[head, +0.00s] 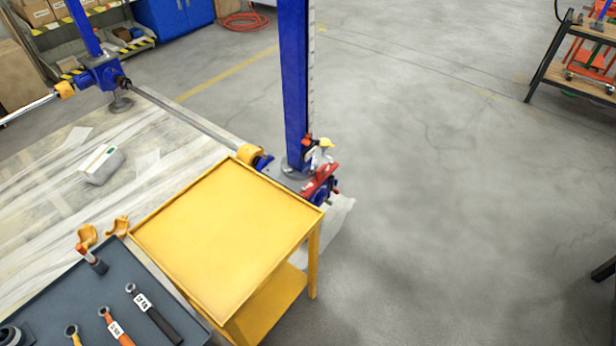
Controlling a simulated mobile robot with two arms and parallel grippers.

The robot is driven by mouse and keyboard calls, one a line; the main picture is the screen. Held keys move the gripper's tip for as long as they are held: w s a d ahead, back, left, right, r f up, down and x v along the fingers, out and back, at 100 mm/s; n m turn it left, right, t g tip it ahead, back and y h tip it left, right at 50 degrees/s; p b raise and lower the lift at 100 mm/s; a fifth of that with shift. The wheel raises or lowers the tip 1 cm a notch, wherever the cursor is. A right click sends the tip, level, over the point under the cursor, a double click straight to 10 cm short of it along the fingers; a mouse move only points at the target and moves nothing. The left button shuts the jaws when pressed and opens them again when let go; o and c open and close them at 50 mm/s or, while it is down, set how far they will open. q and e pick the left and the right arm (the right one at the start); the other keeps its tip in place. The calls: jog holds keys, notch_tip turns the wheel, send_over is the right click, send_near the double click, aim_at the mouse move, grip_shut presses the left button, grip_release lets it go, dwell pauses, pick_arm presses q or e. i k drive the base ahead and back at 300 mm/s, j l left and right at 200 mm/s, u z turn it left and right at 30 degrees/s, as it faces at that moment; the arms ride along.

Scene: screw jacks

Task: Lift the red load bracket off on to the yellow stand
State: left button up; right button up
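The red load bracket (320,182) sits at the foot of the blue upright column, just beyond the far right corner of the yellow stand. Blue screw-jack parts partly surround it, and its lower side is hidden. The yellow stand (222,238) is a table with a flat, empty top with a low rim and a lower shelf. Neither of my grippers shows in the head view.
The blue column (294,85) rises behind the bracket. A shaft (185,116) with yellow couplings joins it to another jack (104,76). A dark tool tray (95,300) lies left of the stand.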

aim_at(325, 171)
jog(key=i+l+u, duration=0.1)
jog(key=u, duration=0.3)
jog(key=l+u, duration=0.1)
jog(key=u, duration=0.25)
jog(key=i+l+u, duration=0.1)
jog(key=u, duration=0.3)
jog(key=l+u, duration=0.2)
jog(key=u, duration=0.15)
